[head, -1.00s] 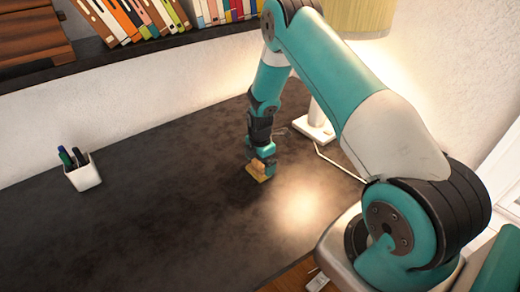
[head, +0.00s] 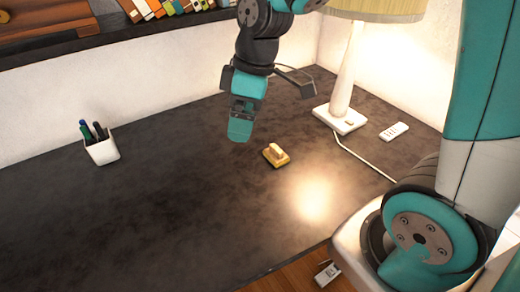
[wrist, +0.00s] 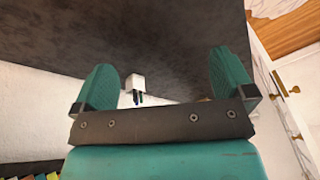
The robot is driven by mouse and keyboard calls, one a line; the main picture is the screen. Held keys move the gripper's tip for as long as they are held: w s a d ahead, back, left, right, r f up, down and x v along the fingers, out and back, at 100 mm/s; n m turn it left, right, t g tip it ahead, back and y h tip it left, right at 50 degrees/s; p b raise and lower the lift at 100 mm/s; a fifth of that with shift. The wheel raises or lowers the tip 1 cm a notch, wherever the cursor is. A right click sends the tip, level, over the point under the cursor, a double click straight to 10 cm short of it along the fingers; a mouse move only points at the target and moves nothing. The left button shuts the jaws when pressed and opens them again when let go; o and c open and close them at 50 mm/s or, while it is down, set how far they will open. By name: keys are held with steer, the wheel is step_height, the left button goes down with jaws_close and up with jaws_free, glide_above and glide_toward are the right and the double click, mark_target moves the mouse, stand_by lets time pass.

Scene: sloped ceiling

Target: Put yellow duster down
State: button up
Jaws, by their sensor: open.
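The yellow duster (head: 276,155) lies on the dark desk (head: 200,215), with its small light handle facing up. My gripper (head: 240,132) is raised above the desk, to the left of the duster and apart from it. In the wrist view my gripper (wrist: 165,85) shows its two teal fingers spread wide with nothing between them. The duster is not clearly visible in the wrist view.
A white cup with pens (head: 101,146) stands on the desk at left. A lamp (head: 342,110) stands at back right, its cord running along the desk. A white remote-like object (head: 393,131) lies right of it. A shelf with books (head: 165,8) is above. The desk's middle is clear.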

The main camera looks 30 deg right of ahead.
steer(key=s+a+r+m, duration=0.2)
steer(key=s, duration=0.5)
steer(key=s+a+r+m+y, duration=0.1)
steer(key=s+a+r+m, duration=0.1)
steer(key=s, duration=0.6)
steer(key=shift+a+r+g, duration=0.3)
steer(key=shift+a+r, duration=0.15)
steer(key=shift+a, duration=0.3)
